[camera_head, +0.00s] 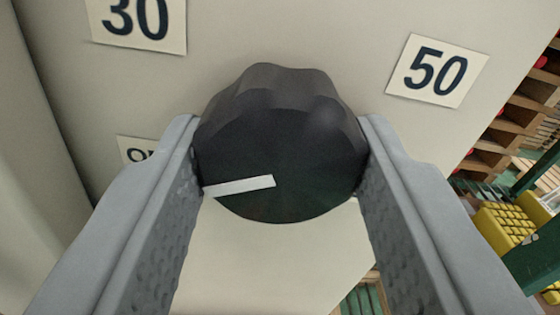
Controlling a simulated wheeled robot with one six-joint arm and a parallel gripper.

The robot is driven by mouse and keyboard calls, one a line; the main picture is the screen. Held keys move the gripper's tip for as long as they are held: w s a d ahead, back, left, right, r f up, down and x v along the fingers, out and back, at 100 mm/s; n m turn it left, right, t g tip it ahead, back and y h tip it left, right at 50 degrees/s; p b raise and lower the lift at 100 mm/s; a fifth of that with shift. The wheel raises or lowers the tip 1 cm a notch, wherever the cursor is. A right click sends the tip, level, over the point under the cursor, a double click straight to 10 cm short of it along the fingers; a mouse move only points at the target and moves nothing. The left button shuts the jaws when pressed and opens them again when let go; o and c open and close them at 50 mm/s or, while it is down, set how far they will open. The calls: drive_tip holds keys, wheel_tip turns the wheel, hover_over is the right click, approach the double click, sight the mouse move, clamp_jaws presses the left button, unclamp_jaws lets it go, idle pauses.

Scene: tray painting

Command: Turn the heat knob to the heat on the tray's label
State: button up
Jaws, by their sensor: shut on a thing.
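The heat knob (290,130) is black and faceted, on a pale panel (240,40). My gripper (282,165) is shut on it, one grey finger touching each side. The knob's white pointer line (240,186) runs from near its middle to its left edge, its outer end towards the lower left. A "30" label (140,18) is at the upper left, cut by the top edge. A "50" label (437,70) is at the upper right. A label reading "O" and part of another letter (138,152) is at the left, partly hidden by my left finger. The tray and its label are not in view.
At the right, beyond the panel's edge, is a brown wooden rack (520,110) with red things in its compartments. Below it are yellow blocks (508,222) and a dark green frame (535,255). The panel around the knob's top is clear apart from the labels.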

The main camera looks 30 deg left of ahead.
drive_tip(key=m, duration=0.8)
drive_tip(key=shift+m, duration=0.3)
drive_tip(key=m, duration=0.4)
drive_tip(key=shift+m, duration=0.3)
drive_tip(key=m, duration=1.3)
drive_tip(key=shift+m, duration=0.3)
drive_tip(key=m, duration=0.4)
drive_tip(key=shift+m, duration=2.1)
